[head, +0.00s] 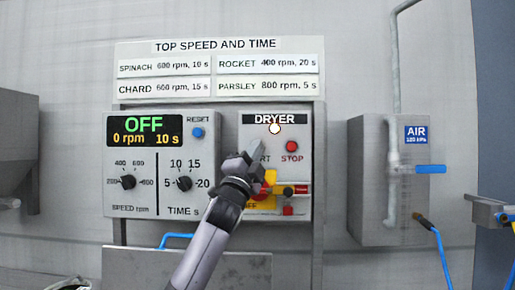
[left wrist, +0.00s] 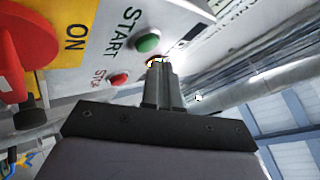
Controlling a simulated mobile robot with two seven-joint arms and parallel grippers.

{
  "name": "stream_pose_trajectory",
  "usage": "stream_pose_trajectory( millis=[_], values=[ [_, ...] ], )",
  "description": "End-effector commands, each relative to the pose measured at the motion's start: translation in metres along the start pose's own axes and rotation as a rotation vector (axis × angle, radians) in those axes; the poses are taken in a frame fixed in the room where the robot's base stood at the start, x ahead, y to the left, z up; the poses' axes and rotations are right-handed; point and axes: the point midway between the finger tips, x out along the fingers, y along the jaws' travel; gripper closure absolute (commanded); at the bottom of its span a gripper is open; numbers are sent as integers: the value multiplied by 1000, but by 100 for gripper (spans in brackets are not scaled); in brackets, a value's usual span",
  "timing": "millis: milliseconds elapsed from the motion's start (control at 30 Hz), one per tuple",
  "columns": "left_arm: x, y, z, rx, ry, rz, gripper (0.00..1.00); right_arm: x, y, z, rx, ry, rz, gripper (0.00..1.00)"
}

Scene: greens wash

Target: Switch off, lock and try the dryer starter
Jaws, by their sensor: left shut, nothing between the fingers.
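The grey dryer starter (head: 308,140) is on the wall panel, with a DRYER label and a pale round lamp (head: 274,128). Its red stop button (head: 292,146) is in plain view; the green start button (left wrist: 148,42) shows in the left wrist view. The red switch (left wrist: 25,40) on its yellow plate (left wrist: 62,28) is partly hidden by my arm in the head view. I cannot tell its position. A red item (head: 288,210) sits below right of the switch. My left gripper (head: 256,150) is shut and empty, its tips close to the start button. My right gripper is not in view.
Left of the starter, a control box (head: 150,150) reads OFF, 0 rpm, 10 s, with two knobs. A sign (head: 220,75) hangs above. A grey air box (head: 380,190) with a blue lever valve (head: 430,169) is at right. Blue hoses hang at far right.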

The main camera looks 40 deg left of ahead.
Motion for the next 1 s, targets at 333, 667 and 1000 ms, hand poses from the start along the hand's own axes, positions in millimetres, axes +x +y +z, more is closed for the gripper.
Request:
stream_pose_trajectory(
  millis=[333,667,1000],
  values=[
    [-24,-17,-17,0,2,-1,100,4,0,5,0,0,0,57],
    [-34,-25,-25,-1,1,0,100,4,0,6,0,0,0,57],
    [-34,-24,-24,0,0,0,100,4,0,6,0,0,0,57]
  ],
)
